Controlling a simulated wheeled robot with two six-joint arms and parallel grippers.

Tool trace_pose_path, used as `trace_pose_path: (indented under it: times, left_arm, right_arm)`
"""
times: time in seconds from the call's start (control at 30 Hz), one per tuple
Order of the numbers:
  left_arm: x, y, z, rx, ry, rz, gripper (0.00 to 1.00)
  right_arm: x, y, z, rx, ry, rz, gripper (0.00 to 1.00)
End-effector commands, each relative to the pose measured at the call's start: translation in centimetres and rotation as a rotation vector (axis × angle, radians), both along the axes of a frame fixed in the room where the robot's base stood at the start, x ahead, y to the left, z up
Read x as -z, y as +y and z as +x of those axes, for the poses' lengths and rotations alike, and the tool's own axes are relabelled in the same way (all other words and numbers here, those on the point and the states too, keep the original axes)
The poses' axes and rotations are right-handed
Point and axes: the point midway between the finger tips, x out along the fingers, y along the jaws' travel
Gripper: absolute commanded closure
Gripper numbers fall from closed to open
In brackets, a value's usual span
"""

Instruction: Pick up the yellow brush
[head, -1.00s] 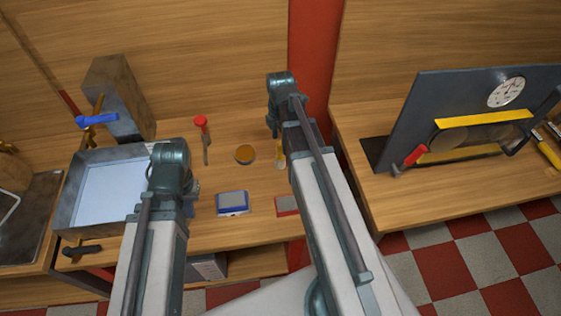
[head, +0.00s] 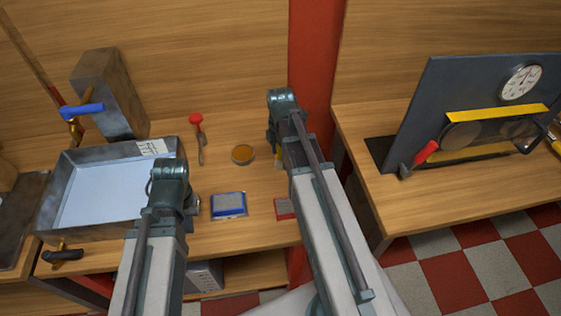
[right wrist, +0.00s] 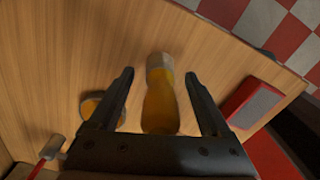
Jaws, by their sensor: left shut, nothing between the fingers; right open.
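The yellow brush (right wrist: 160,104) lies on the wooden bench in the right wrist view, with a yellow handle and a pale end pointing away from the palm. In the head view only a sliver of the brush (head: 279,161) shows beside my right arm. My right gripper (right wrist: 160,78) is open, with a finger on either side of the brush; a gap shows on both sides. In the head view my right gripper (head: 273,137) is above the bench, its fingers mostly hidden. My left gripper (head: 190,204) is shut and empty beside the tray, mostly hidden by its wrist.
A round amber dish (head: 243,154) and a red-handled tool (head: 198,136) lie left of the brush. A blue-edged block (head: 228,205) and a red-edged block (head: 284,208) lie nearer the front edge. A metal tray (head: 62,200) stands left. A red post (head: 315,80) rises behind.

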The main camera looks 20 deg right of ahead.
Motion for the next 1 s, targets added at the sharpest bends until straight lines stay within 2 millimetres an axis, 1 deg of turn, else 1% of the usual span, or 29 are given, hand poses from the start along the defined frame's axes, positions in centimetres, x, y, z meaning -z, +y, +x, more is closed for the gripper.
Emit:
trace_pose_path:
  times: [0.03,0.3,0.47,0.5,0.67,0.7,0.77,1.0]
  left_arm:
    - [0.77,0.01,0.00,0.000,0.000,0.000,1.00]
    - [0.62,0.00,0.00,0.000,0.000,0.000,1.00]
    - [0.62,0.00,0.00,0.000,0.000,0.000,1.00]
    - [0.62,0.00,0.00,0.000,0.000,0.000,1.00]
    - [0.62,0.00,0.00,0.000,0.000,0.000,1.00]
    - [0.62,0.00,0.00,0.000,0.000,0.000,1.00]
    - [0.62,0.00,0.00,0.000,0.000,0.000,1.00]
    - [0.61,0.00,0.00,0.000,0.000,0.000,1.00]
  right_arm:
    - [0.77,-0.01,0.00,0.000,0.000,0.000,0.18]
    - [0.62,0.00,0.00,0.000,0.000,0.000,0.18]
    - [0.62,0.00,0.00,0.000,0.000,0.000,0.47]
    - [0.62,0.00,0.00,0.000,0.000,0.000,0.54]
    - [0.63,0.00,0.00,0.000,0.000,0.000,0.83]
    - [0.63,0.00,0.01,0.000,0.000,0.000,0.90]
    - [0.63,0.00,0.01,0.000,0.000,0.000,1.00]
    - [0.62,0.00,0.00,0.000,0.000,0.000,1.00]
